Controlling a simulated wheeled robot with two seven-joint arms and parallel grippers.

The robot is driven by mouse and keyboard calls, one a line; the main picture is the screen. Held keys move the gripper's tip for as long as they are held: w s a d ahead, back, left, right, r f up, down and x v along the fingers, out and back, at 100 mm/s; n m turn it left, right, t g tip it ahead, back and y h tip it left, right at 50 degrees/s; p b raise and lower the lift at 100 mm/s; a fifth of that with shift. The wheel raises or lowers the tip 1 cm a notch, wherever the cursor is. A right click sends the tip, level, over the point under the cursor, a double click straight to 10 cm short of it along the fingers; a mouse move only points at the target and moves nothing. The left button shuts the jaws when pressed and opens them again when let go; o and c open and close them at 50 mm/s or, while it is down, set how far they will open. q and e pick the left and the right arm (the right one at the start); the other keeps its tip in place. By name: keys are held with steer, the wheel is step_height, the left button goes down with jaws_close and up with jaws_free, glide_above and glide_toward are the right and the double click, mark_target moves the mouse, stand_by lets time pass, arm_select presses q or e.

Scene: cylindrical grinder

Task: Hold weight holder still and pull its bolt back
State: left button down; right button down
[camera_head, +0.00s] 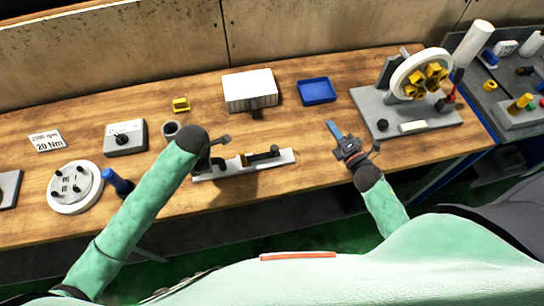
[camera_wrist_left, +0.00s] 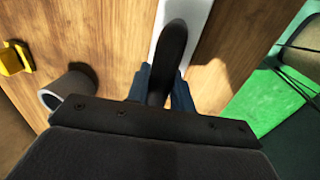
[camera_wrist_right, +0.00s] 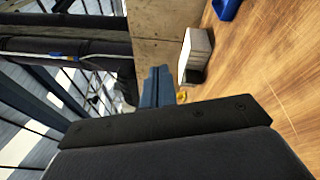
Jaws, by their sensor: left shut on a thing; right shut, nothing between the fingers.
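What looks like the weight holder is a long pale plate (camera_head: 285,160) with black and brass fittings, lying near the front edge of the table. A black cylinder with a brass part (camera_head: 262,155), which may be its bolt, sits on the plate's right half. My left gripper (camera_wrist_left: 162,84) is shut around a black rounded part (camera_wrist_left: 174,42) standing at the plate's left end; in the head view my arm partly hides that end. My right gripper (camera_head: 335,129) is shut and empty, right of the plate and apart from it. Its blue fingers also show in the right wrist view (camera_wrist_right: 157,86).
A dark cup (camera_head: 171,129) stands close behind my left wrist. A white box (camera_head: 249,88), a blue tray (camera_head: 317,90) and a yellow block (camera_head: 181,105) lie farther back. A grey fixture with a wheel (camera_head: 420,75) stands at right. Wood between plate and right gripper is clear.

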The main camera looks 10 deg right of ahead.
steer(key=s+a+f+g+y, duration=0.1)
steer(key=s+a+f, duration=0.1)
steer(key=a, duration=0.4)
steer(key=s+a+f+g+y, duration=0.1)
steer(key=s+a+f+y, duration=0.1)
steer(key=s+a, duration=0.3)
steer(key=s+a+f+g+y, duration=0.1)
steer(key=s+a+f+y, duration=0.1)
steer(key=a, duration=0.5)
steer(key=shift+s+a+f, duration=0.2)
steer(key=shift+s+f, duration=0.65)
steer(key=shift+f, duration=0.3)
steer(key=shift+w, duration=0.1)
steer(key=x, duration=0.9)
steer(key=shift+w+a, duration=0.1)
steer(key=shift+a, duration=0.05)
steer(key=shift+w, duration=0.3)
steer(key=shift+w+d, duration=0.2)
steer(key=shift+d, duration=0.7)
steer(key=shift+w+d, duration=0.2)
steer(key=shift+d, duration=0.7)
steer(key=shift+d, duration=2.6)
